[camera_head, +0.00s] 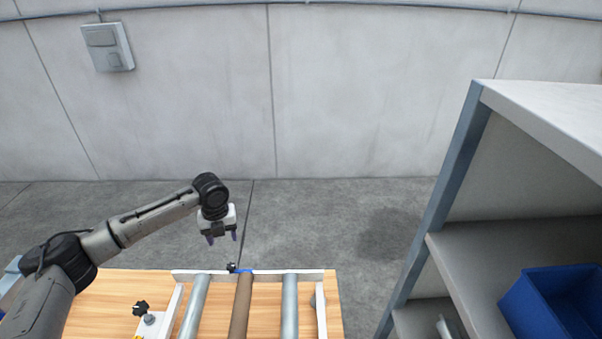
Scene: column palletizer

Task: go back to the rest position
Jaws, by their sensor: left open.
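My left arm reaches in from the left. Its gripper (222,238) points down, open and empty, with its two fingertips apart. It hangs above the far edge of a wooden table (100,299), near the roller frame. My right gripper is not in view.
The table carries a white-framed roller section with grey rollers (290,305) and a brown roller (241,305). A black knob (141,307) stands at its left. A shelf unit (457,160) with a blue bin (552,303) stands at the right. Bare floor (330,215) lies beyond the table.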

